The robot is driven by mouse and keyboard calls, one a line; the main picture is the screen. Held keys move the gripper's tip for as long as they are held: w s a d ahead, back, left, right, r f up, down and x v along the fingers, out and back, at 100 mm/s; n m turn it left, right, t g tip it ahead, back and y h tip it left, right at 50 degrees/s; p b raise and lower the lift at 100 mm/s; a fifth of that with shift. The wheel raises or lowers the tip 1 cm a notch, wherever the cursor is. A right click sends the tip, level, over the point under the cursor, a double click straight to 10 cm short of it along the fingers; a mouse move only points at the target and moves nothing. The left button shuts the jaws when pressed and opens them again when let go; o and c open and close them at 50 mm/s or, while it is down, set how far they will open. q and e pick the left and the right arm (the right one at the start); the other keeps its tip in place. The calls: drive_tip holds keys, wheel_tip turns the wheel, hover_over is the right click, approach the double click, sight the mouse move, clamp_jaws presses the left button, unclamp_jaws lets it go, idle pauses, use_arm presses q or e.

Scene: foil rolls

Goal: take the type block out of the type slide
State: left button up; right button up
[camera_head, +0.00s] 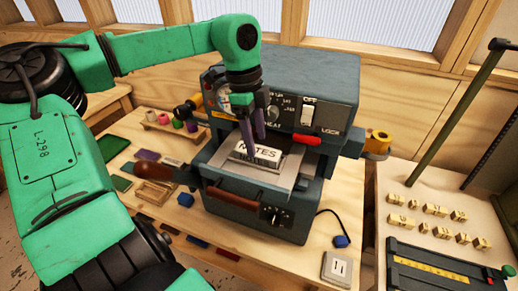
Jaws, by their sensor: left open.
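The type block (258,153), pale with dark letters reading NOTES, sits in the metal type slide (289,178) at the front of a dark grey stamping machine (315,80). My left gripper (252,141) comes down from above, its dark purple fingers just over or at the block's upper edge. It is open; I cannot tell whether the fingers touch the block. The slide's brown handle (236,197) is at the front. The right gripper is not in view.
A red lock lever (307,139) is close right of the gripper. Small foil rolls (178,123) stand on a rack at left. A brown-handled tool (150,171) lies left of the slide. Small letter blocks (436,209) and a composing stick (440,268) are on the right table.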

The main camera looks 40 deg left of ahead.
sight(257, 156)
use_arm(q)
drive_tip(key=shift+d+f, duration=0.25)
drive_tip(key=shift+f, duration=0.85)
drive_tip(key=shift+s+a+f, duration=0.1)
drive_tip(key=shift+s+f, duration=0.05)
drive_tip(key=shift+s, duration=0.05)
drive_tip(key=shift+w+f, duration=0.1)
clamp_jaws()
